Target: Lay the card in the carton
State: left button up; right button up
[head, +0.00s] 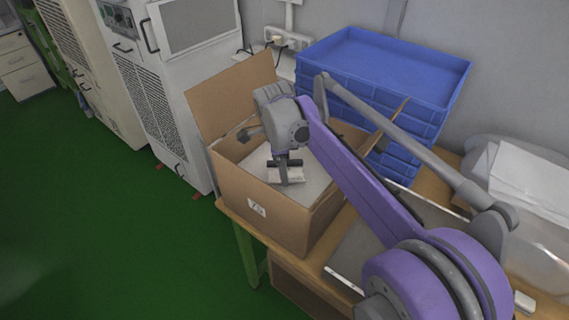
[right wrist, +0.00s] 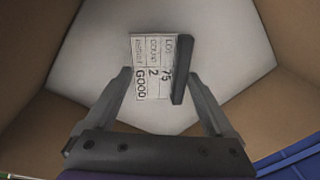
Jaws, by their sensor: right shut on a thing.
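The card (right wrist: 152,66) is white with printed lines reading LOT 75, COUNT 2 and GOOD, and has a dark bar along one edge. It also shows small in the head view (head: 296,174), inside the open brown carton (head: 258,207). My right gripper (right wrist: 160,76) is shut on the card, one fingertip at either side of it. In the head view my right gripper (head: 285,162) reaches down into the carton from above. The pale carton floor lies below the card; whether the card touches it, I cannot tell. My left gripper is not in view.
A stack of blue crates (head: 385,65) stands right behind the carton. The carton's raised flap (head: 232,95) is at the back left, and another flap (head: 388,122) stands at the right. A clear bag with white contents (head: 530,180) lies at the right. Grey cabinets (head: 165,90) stand left.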

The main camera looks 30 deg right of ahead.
jog(key=o, duration=1)
jog(key=shift+r, duration=0.1)
jog(key=shift+r, duration=0.25)
jog(key=r, duration=0.4)
jog(key=a+r+p, duration=0.1)
jog(key=r, duration=0.3)
jog(key=s+r+p, duration=0.1)
jog(key=r, duration=0.3)
jog(key=shift+a+r, duration=0.25)
jog(key=shift+a, duration=0.15)
